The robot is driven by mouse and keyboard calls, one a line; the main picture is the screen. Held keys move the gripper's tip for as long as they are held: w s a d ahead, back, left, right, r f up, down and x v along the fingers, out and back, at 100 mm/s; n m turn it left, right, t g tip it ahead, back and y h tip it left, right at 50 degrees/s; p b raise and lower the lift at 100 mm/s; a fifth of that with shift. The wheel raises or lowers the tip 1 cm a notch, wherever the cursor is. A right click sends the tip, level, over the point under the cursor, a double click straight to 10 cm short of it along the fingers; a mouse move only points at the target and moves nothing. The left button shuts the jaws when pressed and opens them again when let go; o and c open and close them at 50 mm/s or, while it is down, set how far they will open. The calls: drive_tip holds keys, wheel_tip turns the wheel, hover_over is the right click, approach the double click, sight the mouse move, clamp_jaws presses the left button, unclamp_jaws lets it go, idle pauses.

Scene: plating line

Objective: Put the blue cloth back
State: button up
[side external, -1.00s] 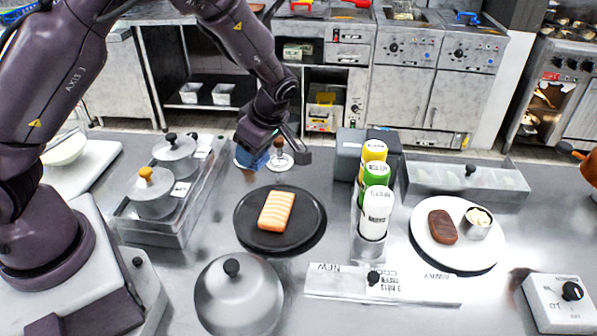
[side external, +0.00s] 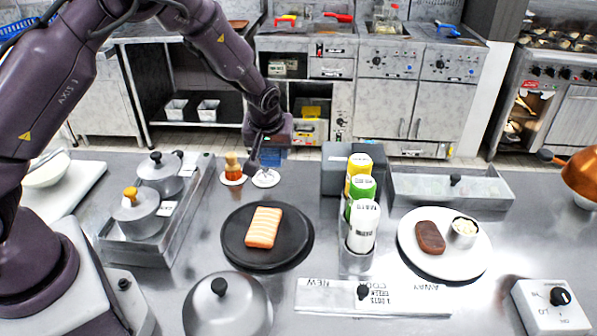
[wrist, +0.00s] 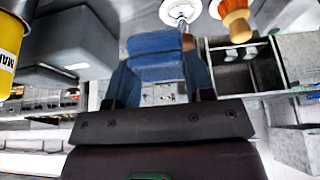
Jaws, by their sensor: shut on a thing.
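The blue cloth (side external: 272,155) is a folded blue pad in my gripper (side external: 265,146), held at the back of the counter in the side view. In the wrist view the cloth (wrist: 155,55) sits between my two fingers. My gripper is shut on it. The cloth is just behind and above a white round disc (side external: 265,179); I cannot tell whether it touches anything below. Part of the cloth is hidden by my gripper in the side view.
A small orange-and-brown item (side external: 232,164) stands on another white disc, left of the cloth. A grey box (side external: 335,175) with yellow, green and white bottles stands to the right. A black plate (side external: 237,252) with a salmon piece (side external: 263,227) lies in front. Lidded pots (side external: 136,211) stand at left.

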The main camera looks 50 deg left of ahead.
drive_tip(key=w+f, duration=0.2)
drive_tip(key=w, duration=0.1)
drive_tip(key=w+a+f, duration=0.1)
drive_tip(key=w+f, duration=0.1)
drive_tip(key=f, duration=0.1)
drive_tip(key=w+f, duration=0.2)
drive_tip(key=w, duration=0.1)
drive_tip(key=shift+w+a+f, duration=0.15)
drive_tip(key=shift+w+f, duration=0.15)
drive_tip(key=shift+f, duration=1.55)
drive_tip(key=shift+f, duration=0.1)
drive_tip(key=o, duration=0.9)
drive_tip(key=v, duration=1.2)
